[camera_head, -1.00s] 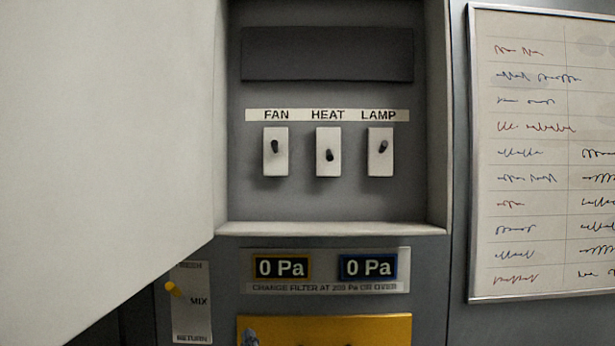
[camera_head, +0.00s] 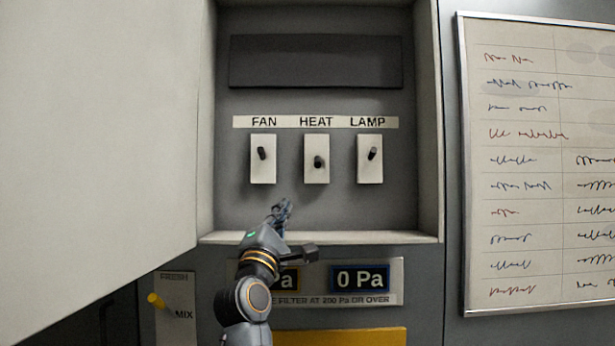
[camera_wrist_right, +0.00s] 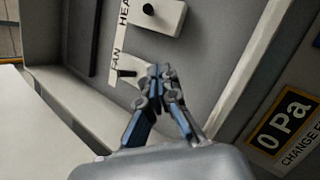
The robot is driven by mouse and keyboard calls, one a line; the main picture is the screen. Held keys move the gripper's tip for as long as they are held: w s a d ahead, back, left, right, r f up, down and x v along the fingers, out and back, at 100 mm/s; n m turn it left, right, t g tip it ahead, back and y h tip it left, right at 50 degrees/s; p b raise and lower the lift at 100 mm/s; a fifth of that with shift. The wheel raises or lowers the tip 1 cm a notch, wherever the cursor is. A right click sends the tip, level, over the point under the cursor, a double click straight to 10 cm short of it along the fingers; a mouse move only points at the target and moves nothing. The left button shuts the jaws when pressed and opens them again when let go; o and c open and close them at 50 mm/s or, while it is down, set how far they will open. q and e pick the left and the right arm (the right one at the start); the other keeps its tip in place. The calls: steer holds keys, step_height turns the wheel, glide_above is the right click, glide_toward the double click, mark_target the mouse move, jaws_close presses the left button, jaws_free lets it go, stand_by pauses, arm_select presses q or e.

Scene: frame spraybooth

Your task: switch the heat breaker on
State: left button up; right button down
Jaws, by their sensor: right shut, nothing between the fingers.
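The heat breaker (camera_head: 317,172) is a white plate with a dark toggle under the HEAT label, between the fan breaker (camera_head: 263,172) and the lamp breaker (camera_head: 370,172). Its toggle points down, while the fan and lamp toggles point up. My right gripper (camera_head: 284,204) is shut and empty, below and left of the heat breaker, just above the box's lower ledge and apart from the breakers. In the right wrist view my right gripper (camera_wrist_right: 160,70) has its fingertips together; the heat breaker (camera_wrist_right: 165,14) shows at the top, partly cut off. My left gripper is not in view.
The open cabinet door (camera_head: 95,120) fills the left side. The box's lower ledge (camera_head: 385,238) juts out under the breakers. My right arm covers part of the left pressure display; the right display (camera_head: 360,279) is clear. A whiteboard (camera_head: 540,160) hangs at right.

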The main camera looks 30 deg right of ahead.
mark_target(317, 162)
steer(key=w+d+r+p, duration=0.1)
steer(key=d+r+p, duration=0.1)
steer(key=w+d+r+p, duration=0.1)
steer(key=d+r+p, duration=0.1)
steer(key=d+r, duration=0.1)
steer(key=w+d+r+p, duration=0.1)
steer(key=d+r+p, duration=0.1)
steer(key=shift+w+d+r, duration=0.2)
steer(key=shift+w+d, duration=0.15)
steer(key=shift+d, duration=0.05)
steer(key=shift+s+d+r, duration=0.1)
steer(key=shift+s+d, duration=0.1)
steer(key=shift+s, duration=0.1)
steer(key=shift+w+a, duration=0.1)
steer(key=shift+p, duration=0.3)
